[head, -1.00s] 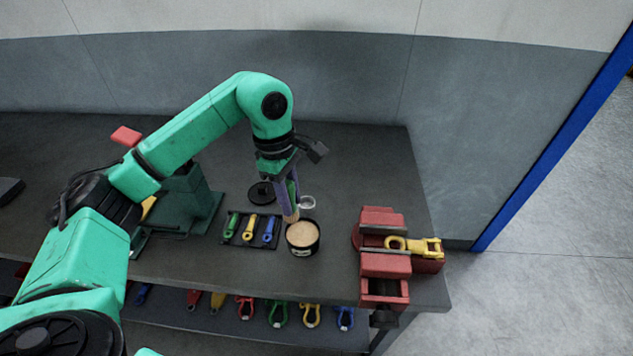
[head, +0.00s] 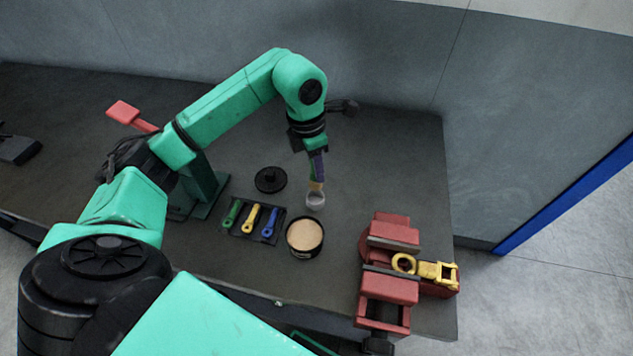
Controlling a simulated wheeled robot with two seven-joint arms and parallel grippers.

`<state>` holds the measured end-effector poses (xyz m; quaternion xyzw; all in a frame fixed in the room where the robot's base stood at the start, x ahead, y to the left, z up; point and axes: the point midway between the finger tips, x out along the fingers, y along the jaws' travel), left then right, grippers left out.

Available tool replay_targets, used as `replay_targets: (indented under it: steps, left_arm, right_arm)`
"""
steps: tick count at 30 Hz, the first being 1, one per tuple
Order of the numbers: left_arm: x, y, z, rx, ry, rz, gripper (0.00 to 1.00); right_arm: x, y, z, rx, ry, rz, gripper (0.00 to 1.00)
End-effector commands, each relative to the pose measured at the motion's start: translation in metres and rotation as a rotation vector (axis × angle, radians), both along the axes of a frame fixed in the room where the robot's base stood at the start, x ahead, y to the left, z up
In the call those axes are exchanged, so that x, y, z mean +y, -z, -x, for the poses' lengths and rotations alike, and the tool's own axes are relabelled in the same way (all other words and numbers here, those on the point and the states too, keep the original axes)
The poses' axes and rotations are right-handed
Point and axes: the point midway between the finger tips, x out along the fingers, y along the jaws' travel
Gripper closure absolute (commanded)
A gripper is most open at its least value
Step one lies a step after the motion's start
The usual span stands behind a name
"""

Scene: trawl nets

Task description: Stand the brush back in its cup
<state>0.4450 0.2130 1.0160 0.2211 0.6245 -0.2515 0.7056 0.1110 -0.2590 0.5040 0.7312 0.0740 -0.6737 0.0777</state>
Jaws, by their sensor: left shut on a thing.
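My left gripper (head: 317,168) points down over the workbench and is shut on the brush (head: 316,186). The brush hangs with its tan bristles downward, and its handle is mostly hidden by the fingers. The small grey-white cup (head: 315,201) stands on the bench directly under the brush. The bristle end overlaps the cup's far rim in the head view; I cannot tell whether it is inside the cup or just above it. My right gripper is not in view.
An open black tin (head: 305,251) with tan contents stands just in front of the cup. A black lid (head: 271,179) and a tray (head: 247,237) of green, yellow and blue tools lie left. A red vise (head: 390,290) holding a yellow shackle (head: 437,273) is at front right.

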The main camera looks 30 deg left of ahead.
Motion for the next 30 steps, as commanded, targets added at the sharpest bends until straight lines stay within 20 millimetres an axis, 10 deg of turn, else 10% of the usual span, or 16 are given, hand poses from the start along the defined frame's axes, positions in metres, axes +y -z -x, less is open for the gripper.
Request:
replay_targets:
  steps: [12, 21, 22, 24, 30]
  left_arm:
    - [0.0, 0.065, 0.001, 0.002, 0.001, 0.001, 1.0]
    - [0.0, 0.07, 0.0, -0.001, 0.001, 0.0, 1.0]
    - [0.0, 0.07, 0.0, -0.001, 0.001, 0.0, 0.65]
    - [0.0, 0.069, 0.0, -0.001, 0.001, 0.001, 0.38]
    - [0.0, 0.069, 0.0, -0.001, 0.001, 0.001, 0.38]
  right_arm:
    - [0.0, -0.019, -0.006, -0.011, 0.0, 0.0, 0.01]
    - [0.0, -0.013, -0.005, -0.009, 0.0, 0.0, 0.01]
    - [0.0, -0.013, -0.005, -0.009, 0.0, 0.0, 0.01]
    - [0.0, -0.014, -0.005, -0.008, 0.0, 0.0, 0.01]
    - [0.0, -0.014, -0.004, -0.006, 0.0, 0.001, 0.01]
